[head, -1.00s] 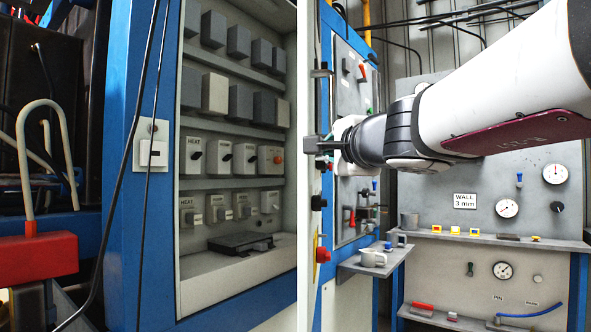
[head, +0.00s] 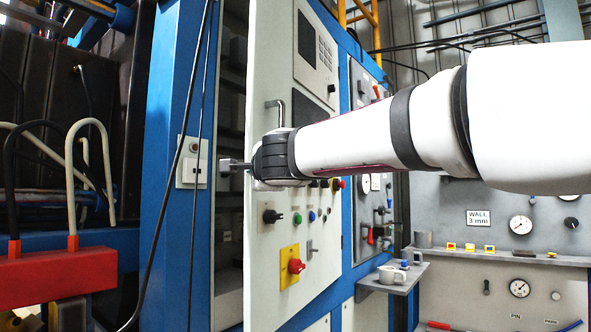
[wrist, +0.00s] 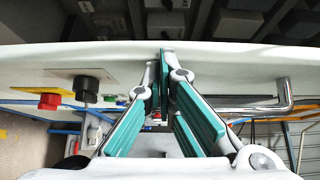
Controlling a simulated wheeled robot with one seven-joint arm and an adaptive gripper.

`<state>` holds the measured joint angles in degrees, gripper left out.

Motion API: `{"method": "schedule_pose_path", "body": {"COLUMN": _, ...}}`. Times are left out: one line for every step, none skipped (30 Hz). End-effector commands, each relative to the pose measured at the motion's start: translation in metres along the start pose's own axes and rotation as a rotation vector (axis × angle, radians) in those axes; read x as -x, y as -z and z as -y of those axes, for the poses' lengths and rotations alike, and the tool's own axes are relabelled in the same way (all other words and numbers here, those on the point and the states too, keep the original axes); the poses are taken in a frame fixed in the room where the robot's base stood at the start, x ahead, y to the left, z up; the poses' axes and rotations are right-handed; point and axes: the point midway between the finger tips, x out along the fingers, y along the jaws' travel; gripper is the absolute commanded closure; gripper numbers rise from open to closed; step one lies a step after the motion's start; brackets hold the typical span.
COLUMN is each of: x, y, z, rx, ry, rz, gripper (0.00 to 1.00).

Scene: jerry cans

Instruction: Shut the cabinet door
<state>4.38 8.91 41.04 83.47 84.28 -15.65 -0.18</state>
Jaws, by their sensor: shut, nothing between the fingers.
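The cabinet door (head: 270,235) is a white panel with a handle, knobs and buttons. It stands partly open in the head view, with a dark gap between its free edge and the blue frame. My gripper (head: 226,166) is shut and empty at that free edge, its tips reaching past the edge toward the gap. In the wrist view my closed fingers (wrist: 168,55) cross the top edge of the white door (wrist: 225,57). The door's metal handle (wrist: 285,97) is to their right and a black knob (wrist: 87,89) to their left. Much of the cabinet interior is hidden.
The blue cabinet frame (head: 165,250) with a switch plate (head: 187,175) and hanging cables is left of the gap. A shelf with cups (head: 390,275) projects right of the door. A red block with hoses (head: 55,275) stands at far left.

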Motion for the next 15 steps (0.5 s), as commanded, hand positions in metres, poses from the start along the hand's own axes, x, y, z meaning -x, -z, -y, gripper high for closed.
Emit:
{"method": "schedule_pose_path", "body": {"x": -0.006, "y": -0.008, "z": 0.001, "rx": -0.004, "ry": -0.002, "rz": 0.004, "gripper": 1.0}}
{"method": "schedule_pose_path", "body": {"x": -0.009, "y": -0.012, "z": 0.001, "rx": -0.003, "ry": -0.002, "rz": 0.005, "gripper": 1.0}}
{"method": "schedule_pose_path", "body": {"x": -0.013, "y": -0.016, "z": 0.001, "rx": -0.004, "ry": -0.001, "rz": 0.003, "gripper": 1.0}}
{"method": "schedule_pose_path", "body": {"x": -0.016, "y": -0.019, "z": 0.001, "rx": -0.004, "ry": 0.0, "rz": 0.003, "gripper": 1.0}}
{"method": "schedule_pose_path", "body": {"x": -0.018, "y": -0.021, "z": 0.001, "rx": -0.003, "ry": 0.0, "rz": 0.002, "gripper": 1.0}}
{"method": "schedule_pose_path", "body": {"x": -0.02, "y": -0.024, "z": 0.0, "rx": -0.003, "ry": 0.001, "rz": 0.001, "gripper": 1.0}}
{"method": "schedule_pose_path", "body": {"x": -0.022, "y": -0.026, "z": 0.0, "rx": -0.003, "ry": 0.001, "rz": 0.001, "gripper": 1.0}}
{"method": "schedule_pose_path", "body": {"x": -0.024, "y": -0.028, "z": 0.0, "rx": -0.003, "ry": 0.001, "rz": 0.001, "gripper": 1.0}}
{"method": "schedule_pose_path", "body": {"x": -0.025, "y": -0.03, "z": 0.0, "rx": -0.002, "ry": 0.002, "rz": -0.001, "gripper": 1.0}}
{"method": "schedule_pose_path", "body": {"x": -0.026, "y": -0.031, "z": 0.0, "rx": -0.002, "ry": 0.003, "rz": -0.001, "gripper": 1.0}}
{"method": "schedule_pose_path", "body": {"x": -0.027, "y": -0.032, "z": 0.0, "rx": -0.002, "ry": 0.003, "rz": -0.002, "gripper": 1.0}}
{"method": "schedule_pose_path", "body": {"x": -0.028, "y": -0.034, "z": 0.0, "rx": -0.002, "ry": 0.004, "rz": -0.002, "gripper": 1.0}}
{"method": "schedule_pose_path", "body": {"x": -0.028, "y": -0.034, "z": -0.001, "rx": -0.003, "ry": 0.004, "rz": -0.002, "gripper": 1.0}}
{"method": "schedule_pose_path", "body": {"x": -0.029, "y": -0.035, "z": -0.001, "rx": -0.003, "ry": 0.004, "rz": -0.002, "gripper": 1.0}}
{"method": "schedule_pose_path", "body": {"x": -0.029, "y": -0.035, "z": -0.001, "rx": -0.003, "ry": 0.004, "rz": -0.002, "gripper": 1.0}}
